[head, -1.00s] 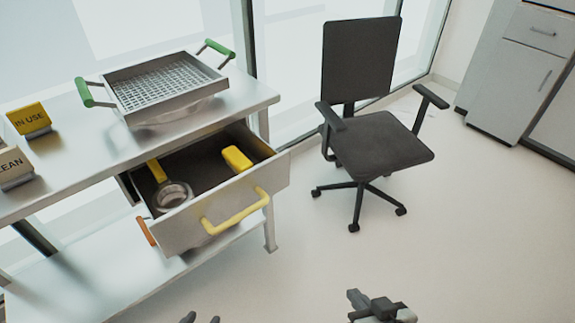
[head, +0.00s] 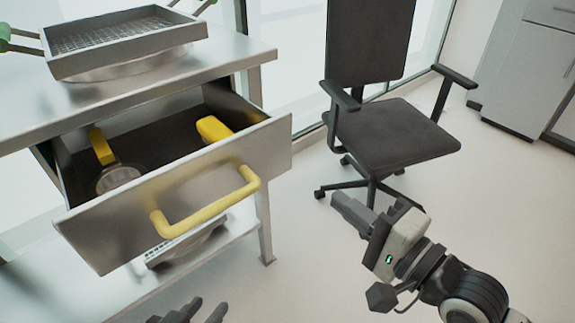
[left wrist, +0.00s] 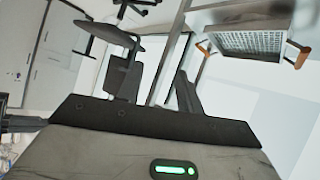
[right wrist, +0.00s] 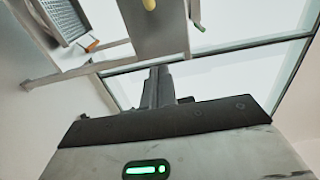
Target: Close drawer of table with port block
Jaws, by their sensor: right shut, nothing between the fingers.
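The metal table (head: 150,60) has its drawer (head: 110,235) pulled open, with a yellow bar handle (head: 205,215) on its front. Inside lie a yellow block (head: 213,129), possibly the port block, and a round metal item with a yellow handle (head: 102,148). My left gripper (head: 195,312) is open and empty, low in front of the drawer and partly cut off by the frame. My right gripper (head: 345,205) is shut and empty, right of the drawer and apart from it.
A sieve tray with green handles (head: 120,48) stands on the tabletop. Another tray with orange handles sits on the lower shelf, seen in the left wrist view (left wrist: 250,42). A black office chair (head: 390,140) stands right of the table. The floor (head: 510,220) at the right is clear.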

